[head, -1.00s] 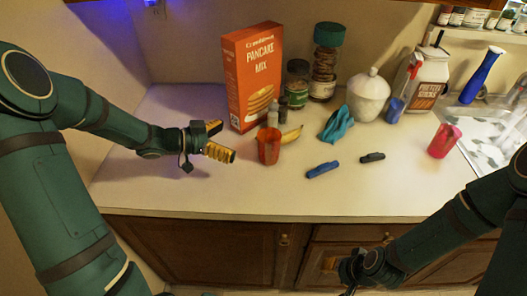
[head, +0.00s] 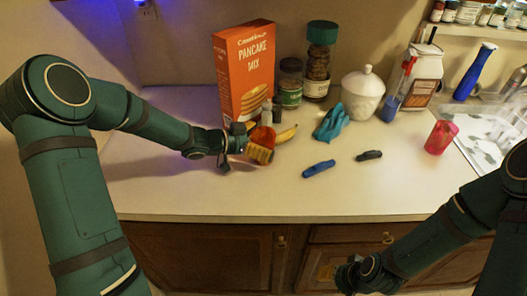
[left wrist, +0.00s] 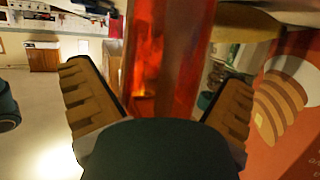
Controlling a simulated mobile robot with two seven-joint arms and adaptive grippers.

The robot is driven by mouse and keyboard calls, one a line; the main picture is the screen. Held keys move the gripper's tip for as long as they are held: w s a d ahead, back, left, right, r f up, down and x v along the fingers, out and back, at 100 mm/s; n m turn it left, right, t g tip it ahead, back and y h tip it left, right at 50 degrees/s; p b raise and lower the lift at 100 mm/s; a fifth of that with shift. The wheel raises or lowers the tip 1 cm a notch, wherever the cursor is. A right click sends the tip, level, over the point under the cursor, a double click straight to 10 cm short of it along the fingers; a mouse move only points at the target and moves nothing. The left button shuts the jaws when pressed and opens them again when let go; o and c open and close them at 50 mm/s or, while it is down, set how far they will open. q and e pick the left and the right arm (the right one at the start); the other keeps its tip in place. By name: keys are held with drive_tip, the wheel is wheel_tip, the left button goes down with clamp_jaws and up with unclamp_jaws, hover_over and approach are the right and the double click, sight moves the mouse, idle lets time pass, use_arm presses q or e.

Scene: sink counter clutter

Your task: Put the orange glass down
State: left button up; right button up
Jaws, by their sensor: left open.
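The orange glass (head: 263,132) is on the counter in front of the pancake mix box, mostly hidden behind my left gripper in the head view. In the left wrist view the glass (left wrist: 165,50) is see-through orange-red and stands between the two spread fingers. My left gripper (head: 255,144) is open around the glass, with a gap visible at the fingers in the left wrist view (left wrist: 160,105). My right gripper (head: 348,276) is low in front of the counter, dark and partly hidden, so its jaws cannot be judged.
The pancake mix box (head: 246,75) stands close behind the glass. A banana (head: 286,134), small shakers and jars are nearby. The front left counter is clear.

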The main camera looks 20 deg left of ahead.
use_arm(q)
drive_tip(key=shift+d, duration=0.1)
drive_tip(key=c, duration=1.3)
